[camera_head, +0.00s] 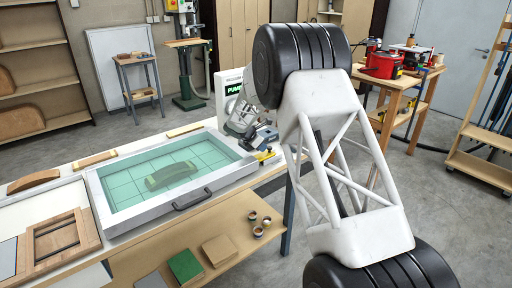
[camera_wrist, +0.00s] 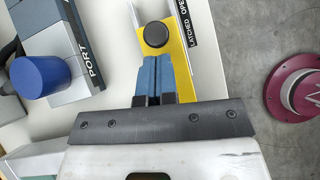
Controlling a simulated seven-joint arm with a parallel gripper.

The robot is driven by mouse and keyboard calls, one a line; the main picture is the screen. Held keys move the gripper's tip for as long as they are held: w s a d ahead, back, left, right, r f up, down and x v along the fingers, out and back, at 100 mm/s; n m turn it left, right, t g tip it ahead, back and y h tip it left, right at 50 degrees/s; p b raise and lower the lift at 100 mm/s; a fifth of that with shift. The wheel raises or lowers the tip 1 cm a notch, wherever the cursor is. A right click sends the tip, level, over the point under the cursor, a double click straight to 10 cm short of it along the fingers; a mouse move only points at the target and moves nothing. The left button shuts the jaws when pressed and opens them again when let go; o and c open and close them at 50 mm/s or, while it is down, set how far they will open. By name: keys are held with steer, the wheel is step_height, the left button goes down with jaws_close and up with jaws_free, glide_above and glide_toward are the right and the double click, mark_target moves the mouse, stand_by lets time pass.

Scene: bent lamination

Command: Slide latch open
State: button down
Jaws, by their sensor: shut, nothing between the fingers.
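The latch shows in the wrist view as a yellow slide (camera_wrist: 172,55) with a round black knob (camera_wrist: 155,35). It lies in a pale metal rail, with a black label strip reading LATCHED and OPEN along its right side. The knob sits by the LATCHED end of the strip. My gripper (camera_wrist: 153,62) is shut and empty, its blue fingertips over the yellow slide just below the knob in the picture. I cannot tell whether they touch. In the head view the yellow slide (camera_head: 264,156) shows at the right corner of the press frame (camera_head: 205,193), partly hidden by my arm.
A grey block marked PORT with a blue cylinder (camera_wrist: 40,75) stands left of the latch. The frame has a green sheet over a curved form (camera_head: 170,175) and a dark front handle (camera_head: 192,200). A pump box (camera_head: 232,85) stands behind. A maroon round object (camera_wrist: 298,92) is at right.

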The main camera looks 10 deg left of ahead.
steer(key=shift+w+d, duration=0.2)
steer(key=shift+d, duration=0.15)
steer(key=shift+w+d+f, duration=0.1)
steer(key=shift+w+d, duration=1.4)
steer(key=shift+s+a+r, duration=0.2)
steer(key=shift+s+a, duration=0.25)
steer(key=shift+a, duration=0.2)
steer(key=shift+s+a+r, duration=0.35)
steer(key=shift+s+a, duration=0.1)
steer(key=shift+a, duration=0.15)
steer(key=shift+s+a+r, duration=0.3)
steer(key=shift+s+a, duration=0.1)
steer(key=shift+a, duration=0.2)
steer(key=v, duration=0.9)
